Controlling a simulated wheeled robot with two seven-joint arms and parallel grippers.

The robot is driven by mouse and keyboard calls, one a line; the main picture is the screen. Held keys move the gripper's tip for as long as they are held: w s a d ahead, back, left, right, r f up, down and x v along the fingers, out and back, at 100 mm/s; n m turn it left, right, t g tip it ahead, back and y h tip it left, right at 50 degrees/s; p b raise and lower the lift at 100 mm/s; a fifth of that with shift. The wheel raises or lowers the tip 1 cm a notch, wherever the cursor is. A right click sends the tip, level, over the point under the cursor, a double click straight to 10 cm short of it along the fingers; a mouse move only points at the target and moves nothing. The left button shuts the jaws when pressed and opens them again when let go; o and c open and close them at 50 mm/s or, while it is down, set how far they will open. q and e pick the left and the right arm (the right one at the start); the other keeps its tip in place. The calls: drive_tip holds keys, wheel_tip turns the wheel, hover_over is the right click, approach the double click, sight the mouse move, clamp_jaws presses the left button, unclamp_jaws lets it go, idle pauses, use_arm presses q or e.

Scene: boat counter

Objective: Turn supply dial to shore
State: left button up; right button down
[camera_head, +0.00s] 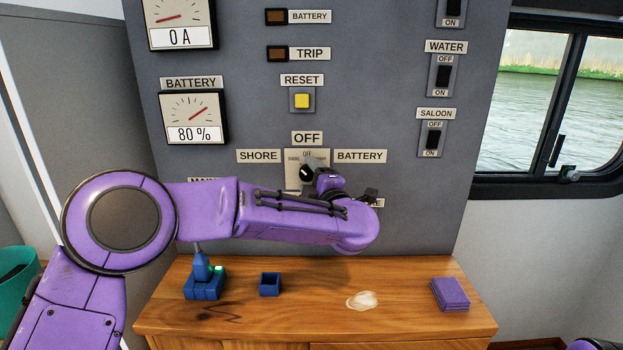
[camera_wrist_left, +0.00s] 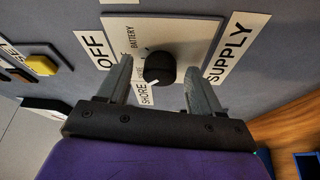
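The supply dial (camera_wrist_left: 160,67) is a round black knob on a pale plate (camera_wrist_left: 182,27). The plate sits on the grey panel between the SHORE label (camera_head: 258,156) and the BATTERY label (camera_head: 360,156), below OFF (camera_head: 307,138). My left gripper (camera_wrist_left: 159,70) is open, with one finger on each side of the knob and visible gaps between them. In the head view the left gripper (camera_head: 330,182) partly covers the dial plate and the SUPPLY label. My right gripper is not in view.
The yellow reset button (camera_head: 302,101) is above the dial. Water (camera_head: 443,75) and saloon (camera_head: 433,135) switches are to the right.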

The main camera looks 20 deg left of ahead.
use_arm(q)
drive_tip(key=shift+s+d, duration=0.1)
drive_tip(key=b+v, duration=0.3)
drive_tip(key=v, duration=0.7)
drive_tip(key=shift+s+d, duration=0.1)
